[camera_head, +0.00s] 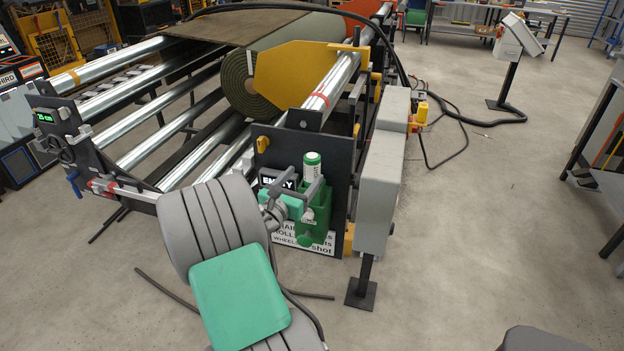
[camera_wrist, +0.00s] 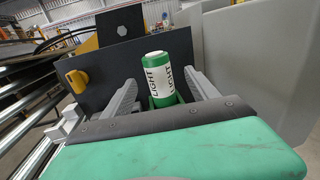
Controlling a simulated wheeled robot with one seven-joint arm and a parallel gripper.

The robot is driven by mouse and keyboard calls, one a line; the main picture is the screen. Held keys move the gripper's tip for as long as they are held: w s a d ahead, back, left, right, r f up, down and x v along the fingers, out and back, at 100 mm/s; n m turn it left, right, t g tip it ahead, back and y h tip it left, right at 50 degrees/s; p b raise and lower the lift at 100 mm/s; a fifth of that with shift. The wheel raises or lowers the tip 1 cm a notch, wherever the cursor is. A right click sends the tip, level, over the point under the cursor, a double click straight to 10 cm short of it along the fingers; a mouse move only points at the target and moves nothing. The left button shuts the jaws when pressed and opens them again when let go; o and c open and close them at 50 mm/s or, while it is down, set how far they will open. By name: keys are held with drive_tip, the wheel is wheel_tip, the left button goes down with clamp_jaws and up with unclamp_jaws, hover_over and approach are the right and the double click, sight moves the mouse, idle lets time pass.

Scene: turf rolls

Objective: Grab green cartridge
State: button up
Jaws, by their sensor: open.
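The green cartridge (camera_head: 312,168) has a green cap and a white label. It stands upright at the end plate of the roller machine, above a green holder (camera_head: 314,215). In the wrist view the cartridge (camera_wrist: 160,78) shows the word LIGHT on its label and leans slightly in the picture. My gripper (camera_wrist: 158,90) is open, with one grey finger on each side of the cartridge. I cannot tell whether either finger touches it. In the head view my gripper (camera_head: 309,188) is at the cartridge's lower part, which is partly hidden.
A dark end plate (camera_head: 335,170) stands right behind the cartridge, with a yellow knob (camera_wrist: 77,80) on it. A grey cabinet (camera_head: 382,185) stands close on the right. Rollers (camera_head: 150,140) run to the left. The concrete floor on the right is mostly clear, with cables.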

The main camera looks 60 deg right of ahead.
sight(308, 169)
drive_tip(key=d, duration=0.7)
drive_tip(key=shift+w+f+p, duration=0.1)
drive_tip(key=shift+w+p, duration=0.05)
drive_tip(key=shift+p, duration=0.2)
clamp_jaws()
idle(0.4)
